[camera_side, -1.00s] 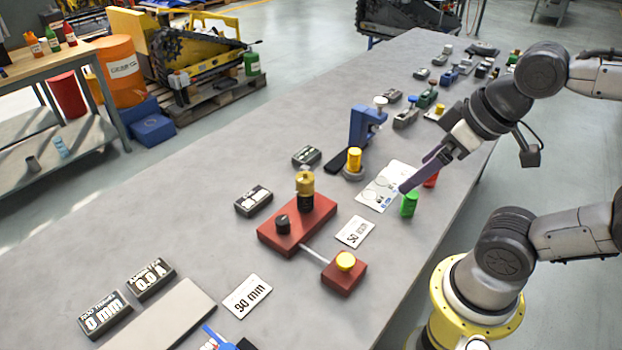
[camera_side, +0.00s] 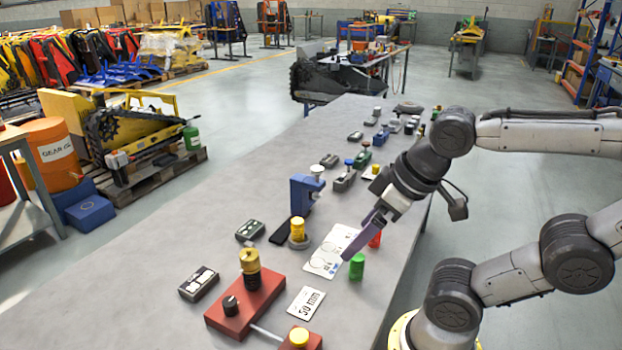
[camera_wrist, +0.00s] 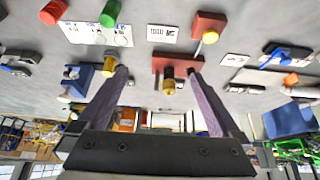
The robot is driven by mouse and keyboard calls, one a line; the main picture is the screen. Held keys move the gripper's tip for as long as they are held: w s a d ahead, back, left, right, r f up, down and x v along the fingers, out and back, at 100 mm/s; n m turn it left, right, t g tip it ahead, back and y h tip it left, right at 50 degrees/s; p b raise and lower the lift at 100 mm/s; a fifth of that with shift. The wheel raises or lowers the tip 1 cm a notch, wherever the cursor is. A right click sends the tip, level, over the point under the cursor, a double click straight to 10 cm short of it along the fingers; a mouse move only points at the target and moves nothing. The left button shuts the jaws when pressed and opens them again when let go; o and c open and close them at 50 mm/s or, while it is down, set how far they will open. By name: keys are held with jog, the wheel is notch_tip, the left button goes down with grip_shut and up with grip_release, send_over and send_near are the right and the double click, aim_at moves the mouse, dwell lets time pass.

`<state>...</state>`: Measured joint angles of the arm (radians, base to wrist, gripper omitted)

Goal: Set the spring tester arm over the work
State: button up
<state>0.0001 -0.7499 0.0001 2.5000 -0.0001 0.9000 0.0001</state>
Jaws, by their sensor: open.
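A blue upright stand (camera_side: 302,194) with a white knob (camera_side: 317,170) on its upper arm stands mid-table. I cannot tell for certain that this is the spring tester. A yellow cylinder (camera_side: 298,229) on a grey round base stands close in front of it. The blue stand also shows at left in the wrist view (camera_wrist: 80,78). My gripper (camera_side: 353,246) is open and empty, its purple fingers slanting down near the green cylinder. In the wrist view its two fingers (camera_wrist: 158,74) are well apart, with nothing held between them.
A green cylinder (camera_side: 357,266) and a red cylinder (camera_side: 375,239) stand beside a white printed card (camera_side: 325,262). A red block (camera_side: 245,303) with a brass-coloured post and a 50 mm card (camera_side: 306,302) lie nearer. Several small fixtures crowd the far table end. The left side is clear.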

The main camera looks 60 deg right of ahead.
dwell(0.4)
jog(key=shift+s, duration=0.25)
jog(key=c, duration=0.4)
jog(key=shift+m, duration=0.4)
jog(key=w+r, duration=0.1)
jog(key=r, duration=0.1)
jog(key=w+r, duration=0.1)
jog(key=r, duration=0.1)
jog(key=w+r, duration=0.1)
jog(key=r, duration=0.2)
jog(key=shift+w+d, duration=0.25)
jog(key=shift+w, duration=0.05)
jog(key=shift+c, duration=0.7)
jog(key=w+d+r+m+g+h, duration=0.1)
jog(key=w+d+r+m+g, duration=0.15)
jog(key=w+d, duration=0.7)
jog(key=w+d+r+m+g, duration=0.1)
jog(key=w+d+r+m, duration=0.15)
jog(key=w+d, duration=0.7)
jog(key=w+d+f+m+g+y, duration=0.1)
jog(key=w+d+f+m+g, duration=0.3)
jog(key=d+f, duration=0.95)
jog(key=shift+n+t, duration=0.4)
jog(key=shift+t, duration=0.55)
jog(key=f, duration=0.9)
jog(key=w+f, duration=0.1)
jog(key=f, duration=0.4)
jog(key=shift+a+f, duration=0.1)
jog(key=shift+f, duration=0.05)
